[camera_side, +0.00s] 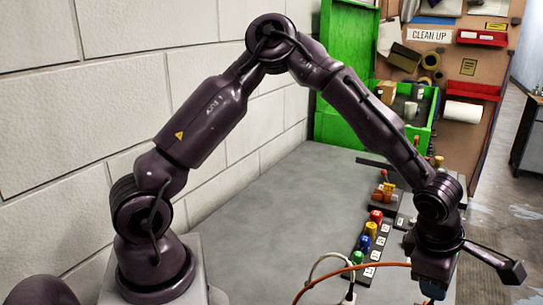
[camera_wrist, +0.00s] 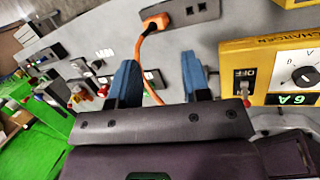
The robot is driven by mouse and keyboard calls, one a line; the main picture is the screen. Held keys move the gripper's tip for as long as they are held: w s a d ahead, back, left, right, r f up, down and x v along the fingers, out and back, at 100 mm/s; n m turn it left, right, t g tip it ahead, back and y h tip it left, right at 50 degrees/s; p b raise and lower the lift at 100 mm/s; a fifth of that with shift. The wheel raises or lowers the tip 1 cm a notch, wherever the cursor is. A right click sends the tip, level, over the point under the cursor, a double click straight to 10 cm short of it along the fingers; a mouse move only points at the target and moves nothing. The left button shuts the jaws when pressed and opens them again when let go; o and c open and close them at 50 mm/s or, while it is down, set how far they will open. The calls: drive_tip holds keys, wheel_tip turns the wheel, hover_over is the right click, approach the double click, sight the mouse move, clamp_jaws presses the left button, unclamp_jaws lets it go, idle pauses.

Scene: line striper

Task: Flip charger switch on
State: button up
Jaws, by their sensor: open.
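The charger (camera_wrist: 262,54) is a yellow box at the right of the wrist view, cut off by the frame edge. It carries a switch (camera_wrist: 245,88) with a small reddish lever beside a plate reading "OFF". A white dial (camera_wrist: 302,72) and a green "6A" display (camera_wrist: 292,99) are next to it. My gripper (camera_wrist: 158,62) is open and empty, its two blue fingers apart, to the left of the switch and not visibly touching it. In the side view my gripper (camera_side: 433,290) is at the bottom right, its tips near the frame edge. I cannot make out the charger there.
An orange plug (camera_wrist: 157,21) sits in a dark socket panel (camera_wrist: 196,11), and its cable runs down behind the fingers. Coloured knobs (camera_side: 371,229) stand on the grey bench (camera_side: 255,215). A green bin (camera_side: 409,107) is at the back. The bench's left part is clear.

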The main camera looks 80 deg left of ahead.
wheel_tip(320, 180, up, 10)
drive_tip(key=s+d+m+t+h, duration=0.15)
drive_tip(key=m+t+h, duration=0.3)
drive_tip(key=m, duration=1.05)
drive_tip(key=s+a+r+m+g+y, duration=0.1)
drive_tip(key=s+a+r+m+y, duration=0.1)
drive_tip(key=s+a, duration=0.6)
drive_tip(key=s+a+r+m+g+y, duration=0.2)
drive_tip(key=s+a+r+m, duration=0.3)
drive_tip(key=s, duration=0.9)
drive_tip(key=a+m, duration=0.2)
drive_tip(key=a, duration=0.1)
drive_tip(key=shift+s+r+m, duration=0.15)
drive_tip(key=shift+r+m, duration=0.05)
drive_tip(key=shift+m, duration=0.1)
drive_tip(key=shift+y, duration=0.25)
drive_tip(key=shift+s+r, duration=0.1)
drive_tip(key=shift+r, duration=0.15)
